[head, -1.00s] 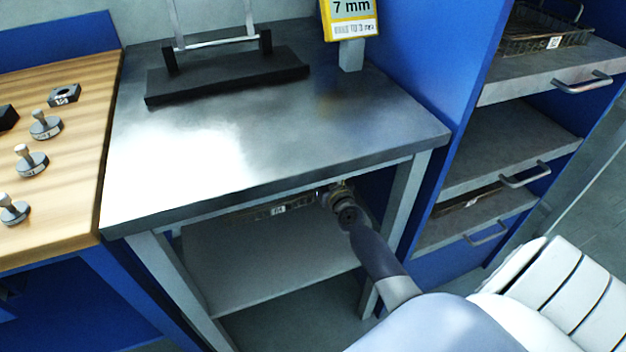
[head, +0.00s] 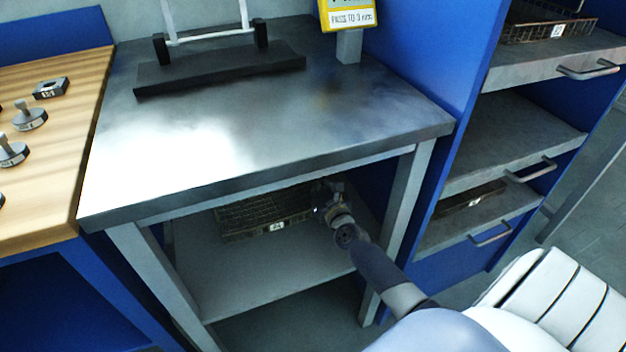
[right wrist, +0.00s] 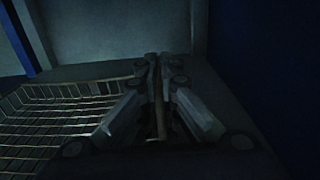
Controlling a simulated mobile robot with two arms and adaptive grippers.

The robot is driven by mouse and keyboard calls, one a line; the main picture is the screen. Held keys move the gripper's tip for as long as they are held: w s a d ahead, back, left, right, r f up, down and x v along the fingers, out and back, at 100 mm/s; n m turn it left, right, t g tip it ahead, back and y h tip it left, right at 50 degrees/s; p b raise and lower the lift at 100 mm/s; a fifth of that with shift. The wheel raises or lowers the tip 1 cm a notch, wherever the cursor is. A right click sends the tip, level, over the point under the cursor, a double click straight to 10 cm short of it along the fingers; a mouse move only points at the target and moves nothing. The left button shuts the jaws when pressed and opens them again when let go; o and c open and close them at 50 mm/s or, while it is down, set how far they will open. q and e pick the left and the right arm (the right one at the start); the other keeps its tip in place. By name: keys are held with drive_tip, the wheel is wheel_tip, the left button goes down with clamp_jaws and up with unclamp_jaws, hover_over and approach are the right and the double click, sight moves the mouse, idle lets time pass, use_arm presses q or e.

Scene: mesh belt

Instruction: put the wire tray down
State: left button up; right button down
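The dark wire tray (head: 232,223) is under the metal table, above or on its lower shelf (head: 265,275). I cannot tell whether its underside touches the shelf. A small white label shows on its front. My right gripper (head: 322,192) reaches in under the tabletop at the tray's right end. In the right wrist view the tray (right wrist: 60,115) lies left of the fingers, and the right gripper (right wrist: 153,62) has its fingertips close together on the tray's edge. My left gripper is not in view.
The metal tabletop (head: 290,125) and its legs (head: 408,210) surround the shelf space. A blue rack (head: 460,110) stands at the right, with another wire tray (head: 545,25) on its upper shelf. The front of the lower shelf is clear.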

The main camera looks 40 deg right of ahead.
idle(0.3)
drive_tip(key=shift+f, duration=0.1)
drive_tip(key=c, duration=2.2)
unclamp_jaws()
drive_tip(key=shift+f, duration=0.1)
drive_tip(key=o, duration=0.4)
